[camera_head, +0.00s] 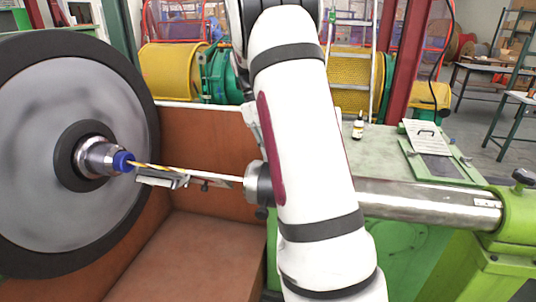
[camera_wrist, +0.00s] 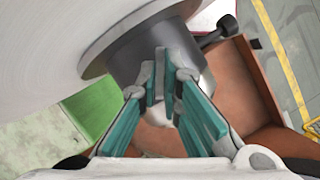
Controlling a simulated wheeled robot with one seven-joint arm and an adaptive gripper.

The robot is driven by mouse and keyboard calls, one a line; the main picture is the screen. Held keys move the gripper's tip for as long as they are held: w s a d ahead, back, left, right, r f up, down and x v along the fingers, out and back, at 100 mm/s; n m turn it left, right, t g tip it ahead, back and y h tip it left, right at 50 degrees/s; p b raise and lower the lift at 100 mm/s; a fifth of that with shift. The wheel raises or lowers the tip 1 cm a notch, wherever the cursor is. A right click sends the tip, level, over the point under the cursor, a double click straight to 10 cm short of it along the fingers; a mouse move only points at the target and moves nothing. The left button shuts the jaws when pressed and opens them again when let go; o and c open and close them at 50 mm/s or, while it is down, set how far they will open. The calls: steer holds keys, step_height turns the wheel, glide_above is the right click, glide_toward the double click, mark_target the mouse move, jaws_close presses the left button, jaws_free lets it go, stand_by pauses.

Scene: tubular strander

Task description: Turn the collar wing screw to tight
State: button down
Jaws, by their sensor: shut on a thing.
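The dark grey collar (camera_wrist: 140,52) is at the top middle of the wrist view, against a large pale round face. My gripper (camera_wrist: 163,88) reaches up to it, its teal-padded fingers closed on a small pale grey piece, the wing screw (camera_wrist: 160,72). The fingertips cover most of the screw, so its angle and tightness cannot be read. In the head view the grey collar (camera_head: 260,184) sits on the shaft left of my arm; my arm hides the gripper there.
A large grey reel (camera_head: 60,110) with a blue-tipped hub stands at left in the head view. A steel shaft (camera_head: 430,203) runs right to a green stand. A small bottle (camera_head: 358,128) and a clipboard (camera_head: 425,135) lie on the green top. A dark knob (camera_wrist: 217,35) juts beside the collar.

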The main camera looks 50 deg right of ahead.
steer(key=m+y, duration=0.1)
steer(key=m, duration=0.1)
steer(key=m+y+b, duration=0.1)
steer(key=m, duration=0.2)
steer(key=shift+d+m+t, duration=0.15)
steer(key=shift+m+t, duration=0.15)
steer(key=shift+t, duration=0.1)
steer(key=m, duration=0.2)
steer(key=m+t+y+b, duration=0.1)
steer(key=m, duration=0.2)
steer(key=shift+s+d+m+t+y, duration=0.1)
steer(key=shift+m+t+y, duration=0.2)
steer(key=c, duration=1.8)
jaws_free()
steer(key=shift+o, duration=0.2)
steer(key=v, duration=1.2)
